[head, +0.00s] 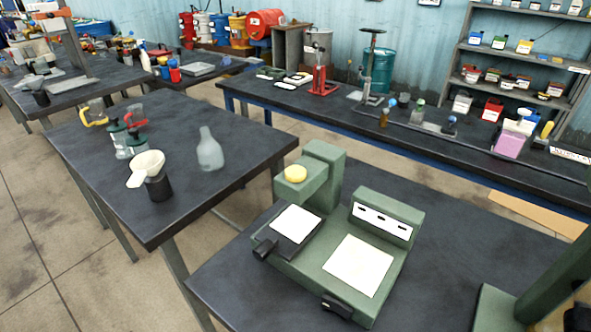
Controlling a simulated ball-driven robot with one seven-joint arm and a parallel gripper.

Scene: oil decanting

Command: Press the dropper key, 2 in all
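A round yellow key (295,174) sits on top of a green block on the near table. The block joins a taller green post (324,165), and together they look like the dropper. The key appears to stand up from the block, but how far it is raised is too small to tell. Nothing touches it. Below it, a white square (297,223) lies on a dark plate. My gripper does not show in the head view.
A green tray (314,275) with a white sheet (358,265) stands beside the dropper. A green base with a slanting green part (500,308) is at the lower right. A funnel on a dark cup (159,187) and a clear bottle (209,150) stand on the left table.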

